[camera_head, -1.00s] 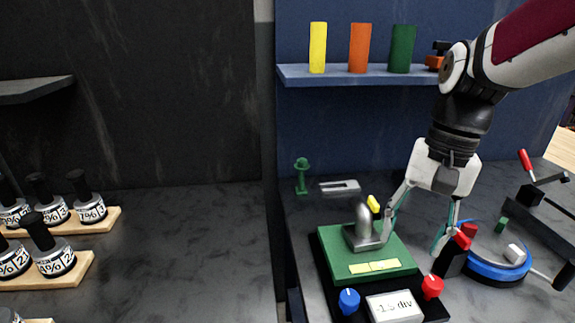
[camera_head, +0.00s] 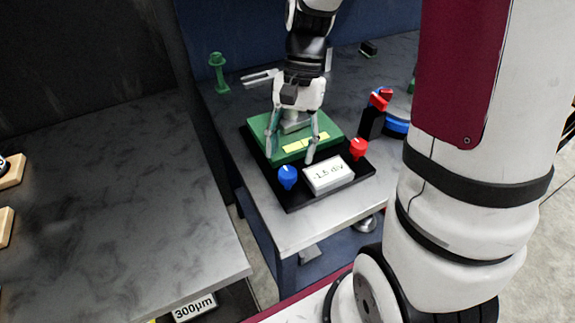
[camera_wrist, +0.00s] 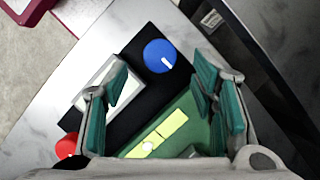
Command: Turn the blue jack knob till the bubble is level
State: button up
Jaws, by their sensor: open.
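The blue jack knob (camera_head: 287,177) stands at the front left corner of the black base. In the wrist view the blue knob (camera_wrist: 159,56) has a white pointer mark and lies ahead of the fingers, untouched. My gripper (camera_head: 290,158) is open above the green plate (camera_head: 262,126), with nothing between its fingers. The wrist view shows both teal finger pads (camera_wrist: 165,95) wide apart. The yellow vial (camera_head: 306,143) lies on the plate; a pale bubble (camera_wrist: 148,146) shows toward one end of it. The white display (camera_head: 328,176) reads -1.5 div.
A red knob (camera_head: 358,148) stands right of the display. A red-and-black clamp (camera_head: 374,115) and a blue round base (camera_head: 397,125) are behind it. A green post (camera_head: 218,72) stands at the back left. A gap separates this table from the dark one at left.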

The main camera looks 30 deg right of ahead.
aim_at(288, 171)
jog(key=shift+x, duration=2.5)
jog(key=c, duration=1.1)
